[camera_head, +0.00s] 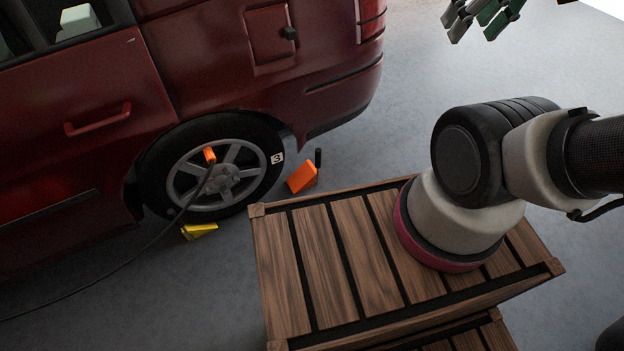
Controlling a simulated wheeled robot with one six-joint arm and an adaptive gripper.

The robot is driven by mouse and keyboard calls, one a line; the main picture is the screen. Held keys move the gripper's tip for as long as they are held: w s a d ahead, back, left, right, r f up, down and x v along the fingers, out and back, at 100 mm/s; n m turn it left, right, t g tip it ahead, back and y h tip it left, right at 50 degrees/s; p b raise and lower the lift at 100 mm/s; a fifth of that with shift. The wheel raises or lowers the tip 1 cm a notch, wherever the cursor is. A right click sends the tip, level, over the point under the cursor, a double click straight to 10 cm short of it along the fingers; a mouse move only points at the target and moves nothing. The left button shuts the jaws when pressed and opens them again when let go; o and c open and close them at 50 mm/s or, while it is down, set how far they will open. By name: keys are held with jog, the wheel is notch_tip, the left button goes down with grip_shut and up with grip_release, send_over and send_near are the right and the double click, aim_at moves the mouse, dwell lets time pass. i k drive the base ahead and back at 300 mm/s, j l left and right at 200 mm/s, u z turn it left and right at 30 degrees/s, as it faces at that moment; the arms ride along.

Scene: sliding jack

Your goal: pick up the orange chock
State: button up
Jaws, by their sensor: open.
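The orange chock (302,177) sits on the grey floor just right of the car's rear wheel (226,167), below the bumper. It is wedge-shaped, and a short black upright piece shows at its right rear. I cannot tell whether it touches the tyre. My gripper (473,30) is partly in view at the top right edge, open, with grey and green finger parts. It is well away from the chock, up and to the right in the picture, and nothing shows between its fingers.
A yellow chock (198,231) lies at the wheel's lower left. A dark cable (140,252) runs from an orange piece (210,155) at the wheel across the floor. The red car (200,60) overhangs the wheel. A slatted wooden platform (348,255) stands in front. Floor right of the chock is clear.

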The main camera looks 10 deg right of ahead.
aim_at(307, 176)
jog(key=i+j, duration=0.6)
jog(key=i+j+z, duration=0.15)
jog(key=z, duration=0.25)
jog(key=i+j+z, duration=0.15)
jog(key=z, duration=0.25)
jog(key=i+j+z, duration=0.1)
jog(key=j+z, duration=0.15)
jog(key=z, duration=0.7)
